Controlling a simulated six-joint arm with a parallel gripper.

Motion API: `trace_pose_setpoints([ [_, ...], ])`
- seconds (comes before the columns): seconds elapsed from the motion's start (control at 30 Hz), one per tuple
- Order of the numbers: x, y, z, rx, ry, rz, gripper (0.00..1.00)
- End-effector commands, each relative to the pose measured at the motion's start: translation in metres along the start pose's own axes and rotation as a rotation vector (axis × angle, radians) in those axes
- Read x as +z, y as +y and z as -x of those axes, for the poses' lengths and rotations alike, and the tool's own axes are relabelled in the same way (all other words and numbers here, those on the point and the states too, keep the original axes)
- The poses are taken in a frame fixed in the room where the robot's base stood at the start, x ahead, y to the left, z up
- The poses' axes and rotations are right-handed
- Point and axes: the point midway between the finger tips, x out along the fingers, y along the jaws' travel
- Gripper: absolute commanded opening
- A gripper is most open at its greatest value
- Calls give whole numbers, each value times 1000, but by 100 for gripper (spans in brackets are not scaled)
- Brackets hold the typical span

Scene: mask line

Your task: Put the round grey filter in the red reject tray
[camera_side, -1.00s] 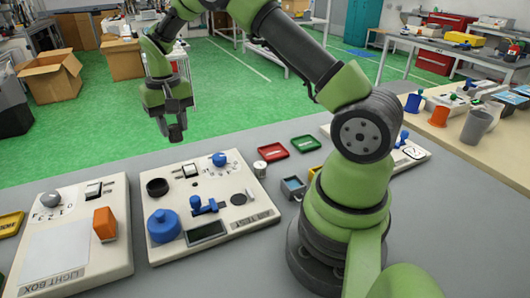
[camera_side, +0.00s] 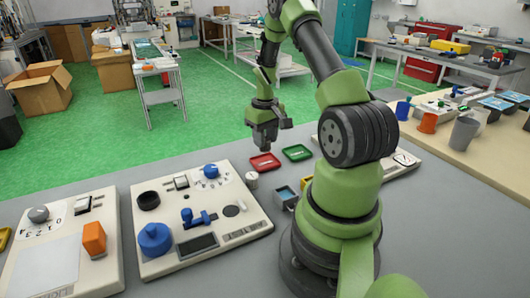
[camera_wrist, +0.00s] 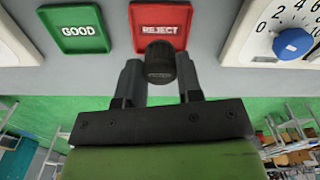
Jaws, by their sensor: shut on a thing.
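My gripper (camera_side: 264,143) hangs above the far edge of the grey table, over or just behind the red reject tray (camera_side: 259,168). In the wrist view its two fingers are shut on a dark round piece, the round grey filter (camera_wrist: 160,65), held between the tips. The filter overlaps the near edge of the tray marked REJECT (camera_wrist: 138,14) in that view. I cannot tell its exact height above the tray. In the side view the filter is hard to make out against the dark fingers. No other thing shows in the red tray.
The green GOOD tray (camera_side: 308,150) is beside the red one. A small pale cylinder (camera_side: 251,181) stands near the white test panel (camera_side: 215,250).

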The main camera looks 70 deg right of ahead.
Motion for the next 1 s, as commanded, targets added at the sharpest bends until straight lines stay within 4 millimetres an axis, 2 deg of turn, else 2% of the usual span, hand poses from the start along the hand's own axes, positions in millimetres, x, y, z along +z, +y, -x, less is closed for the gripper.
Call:
trace_pose_setpoints([
  [0.3, 0, 0, -42, 0, -1, 0, 11],
  [0.7, 0, 0, -47, 0, 0, -1, 11],
  [0.73, 0, 0, -47, 0, 0, -1, 38],
  [0.8, 0, 0, -46, 0, 0, -1, 54],
  [0.83, 0, 0, -46, 0, 0, -1, 59],
  [1.0, 0, 0, -46, 0, 0, -1, 59],
])
